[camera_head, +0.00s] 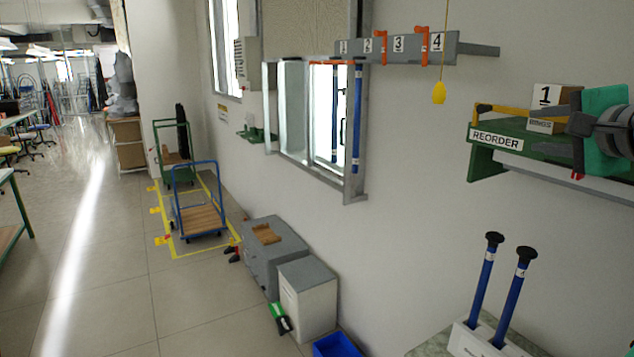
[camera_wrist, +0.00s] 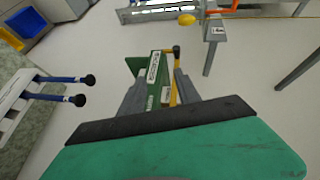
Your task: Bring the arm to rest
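My gripper (camera_head: 562,142) is at the right edge of the head view, in front of the green shelf marked REORDER (camera_head: 497,139). In the wrist view my gripper (camera_wrist: 158,82) shows two grey fingers apart, with the shelf (camera_wrist: 153,70) visible between and beyond them. I see nothing held between the fingers. A yellow bar with a dark end (camera_head: 500,110) lies along the shelf; it also shows in the wrist view (camera_wrist: 178,70). Whether the fingers touch the shelf cannot be told.
Two blue rods with black knobs (camera_head: 484,280) stand in a white holder (camera_head: 470,342) at lower right. A grey rack numbered 1 to 4 (camera_head: 455,48) is on the wall, with blue rods below it. A yellow pull (camera_head: 439,92) hangs nearby. Floor at left (camera_head: 110,290) is clear.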

